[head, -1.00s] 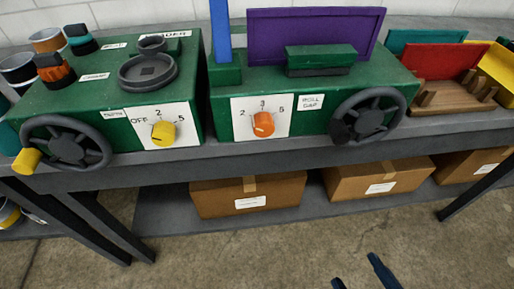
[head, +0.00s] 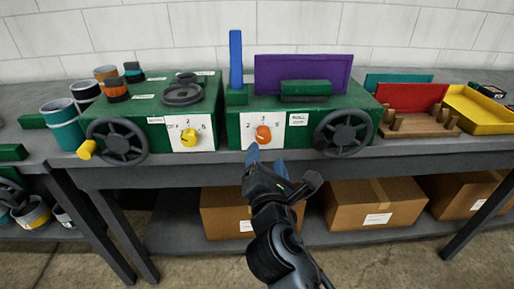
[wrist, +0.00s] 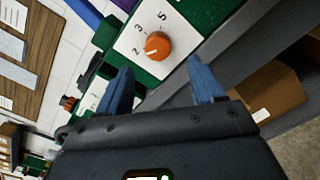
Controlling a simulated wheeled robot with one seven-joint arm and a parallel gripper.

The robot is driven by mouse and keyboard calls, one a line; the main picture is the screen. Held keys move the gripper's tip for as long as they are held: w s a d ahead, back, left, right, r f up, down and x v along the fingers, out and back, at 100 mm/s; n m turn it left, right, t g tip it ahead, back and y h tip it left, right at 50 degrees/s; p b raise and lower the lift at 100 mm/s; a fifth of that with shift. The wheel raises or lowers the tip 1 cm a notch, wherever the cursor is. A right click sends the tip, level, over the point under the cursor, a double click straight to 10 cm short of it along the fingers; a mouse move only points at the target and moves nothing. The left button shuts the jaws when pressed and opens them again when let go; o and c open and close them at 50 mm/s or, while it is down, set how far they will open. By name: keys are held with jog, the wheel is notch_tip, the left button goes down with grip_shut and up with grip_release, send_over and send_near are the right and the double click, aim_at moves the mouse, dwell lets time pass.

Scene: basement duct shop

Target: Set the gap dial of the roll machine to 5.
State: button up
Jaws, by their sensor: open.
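The roll machine (head: 330,104) is a green box on the bench with a purple sheet on top. Its gap dial (head: 264,134) is an orange knob on a white plate marked 2, 3 and 5. In the wrist view the dial (wrist: 158,46) shows a white mark that appears to point towards the 2. My gripper (head: 266,160) is open and empty, with blue fingertips just in front of and below the dial. In the wrist view the dial lies beyond the gap between the fingertips (wrist: 163,80), apart from both.
A dark handwheel (head: 343,134) sits right of the dial. A second green machine (head: 150,110) with a yellow knob (head: 189,137) and another handwheel (head: 117,141) stands to the left. Cardboard boxes (head: 375,205) lie on the shelf below. The space before the bench is free.

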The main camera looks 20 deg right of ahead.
aim_at(263, 139)
jog(key=x, duration=0.8)
jog(key=shift+a+r+p, duration=0.1)
jog(key=shift+p, duration=0.2)
jog(key=c, duration=1.1)
jog(key=shift+o, duration=0.2)
